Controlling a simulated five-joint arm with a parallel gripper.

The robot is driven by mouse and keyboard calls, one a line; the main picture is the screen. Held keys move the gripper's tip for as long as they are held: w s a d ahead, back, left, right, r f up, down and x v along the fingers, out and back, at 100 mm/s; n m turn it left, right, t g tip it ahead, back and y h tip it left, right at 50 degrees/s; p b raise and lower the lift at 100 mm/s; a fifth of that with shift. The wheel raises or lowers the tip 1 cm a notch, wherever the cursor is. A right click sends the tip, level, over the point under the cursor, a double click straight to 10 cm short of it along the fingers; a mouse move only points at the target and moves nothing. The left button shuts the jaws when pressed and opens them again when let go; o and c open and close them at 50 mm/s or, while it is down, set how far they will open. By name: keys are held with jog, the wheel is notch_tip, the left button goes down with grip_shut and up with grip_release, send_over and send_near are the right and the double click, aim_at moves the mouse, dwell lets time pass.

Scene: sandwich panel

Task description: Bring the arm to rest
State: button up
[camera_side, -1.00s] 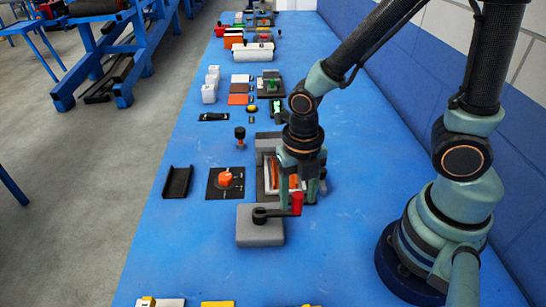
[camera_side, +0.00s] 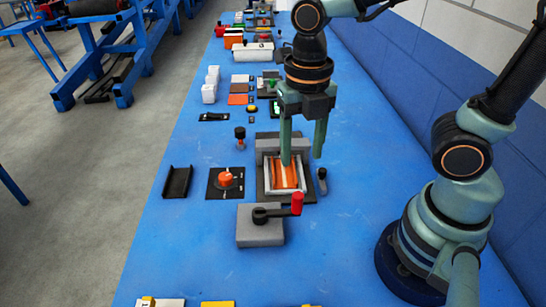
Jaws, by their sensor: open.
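My gripper (camera_side: 302,160) points straight down with its two green fingers apart and nothing between them. It is above the sandwich panel station, a grey frame (camera_side: 259,181) on a dark base. Inside the frame lies an orange-brown striped piece (camera_side: 284,176). One fingertip overlaps the far part of this piece in the picture; the finger looks raised above it, but the exact gap cannot be told.
In front of the frame is a grey block (camera_side: 260,233) with a red-handled crank (camera_side: 297,203). To the left are an orange knob on a black plate (camera_side: 225,181) and a black channel (camera_side: 177,182). Several other stations stand farther back. Blue tabletop at front is mostly clear.

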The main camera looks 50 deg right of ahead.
jog(key=w+d+r+m+t, duration=0.1)
jog(key=d+r+m+t, duration=0.1)
jog(key=m, duration=1.3)
jog(key=w+d+r+m+t, duration=0.2)
jog(key=d+m, duration=0.4)
jog(key=m, duration=0.9)
jog(key=shift+w+d+r+t, duration=0.25)
jog(key=shift+w+r+t, duration=0.05)
jog(key=shift+r+t, duration=0.6)
